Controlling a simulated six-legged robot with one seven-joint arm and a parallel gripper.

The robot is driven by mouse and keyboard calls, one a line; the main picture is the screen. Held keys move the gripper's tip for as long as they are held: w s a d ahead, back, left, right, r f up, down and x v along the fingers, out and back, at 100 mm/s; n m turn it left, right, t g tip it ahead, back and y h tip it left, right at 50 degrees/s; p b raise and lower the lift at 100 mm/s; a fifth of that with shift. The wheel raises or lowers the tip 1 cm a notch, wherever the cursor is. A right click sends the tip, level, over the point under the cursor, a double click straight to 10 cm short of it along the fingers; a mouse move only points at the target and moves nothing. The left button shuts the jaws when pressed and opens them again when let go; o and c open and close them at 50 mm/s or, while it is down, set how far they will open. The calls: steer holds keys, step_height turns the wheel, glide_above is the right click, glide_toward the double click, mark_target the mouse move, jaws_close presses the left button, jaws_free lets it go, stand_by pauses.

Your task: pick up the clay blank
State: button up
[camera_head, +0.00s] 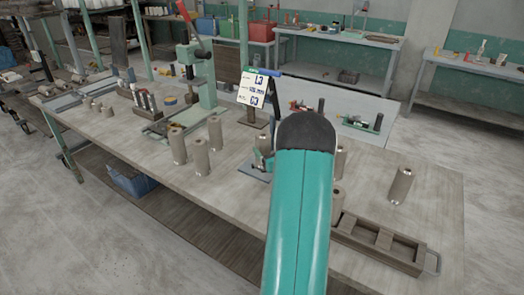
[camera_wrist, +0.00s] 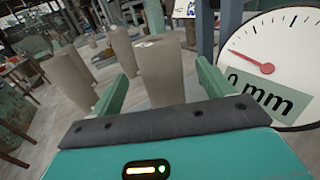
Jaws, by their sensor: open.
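Several grey-beige clay cylinders stand upright on the workbench. I cannot tell which one is the clay blank. In the wrist view one cylinder (camera_wrist: 160,72) stands ahead, between the two green fingers of my gripper (camera_wrist: 163,75). The fingers are apart, and I see no grip on it. A second cylinder (camera_wrist: 70,78) stands to the left, outside the left finger. In the head view, cylinders stand left of my arm (camera_head: 178,146) and right of it (camera_head: 401,186). My teal arm hides my gripper and part of the bench there.
The wooden bench (camera_head: 120,150) has a green lever press (camera_head: 195,80) at its back left. A white sign (camera_head: 258,88) stands near the middle. A dark slotted tray (camera_head: 380,245) lies at the front right. A round dial (camera_wrist: 275,65) fills the wrist view's right side.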

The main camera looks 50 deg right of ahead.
mark_target(260, 140)
steer(key=shift+w+d+r, duration=0.15)
steer(key=shift+w, duration=0.1)
steer(key=x, duration=0.5)
steer(key=shift+w, duration=0.35)
steer(key=c, duration=1.4)
steer(key=shift+c, duration=1)
steer(key=shift+r, duration=0.1)
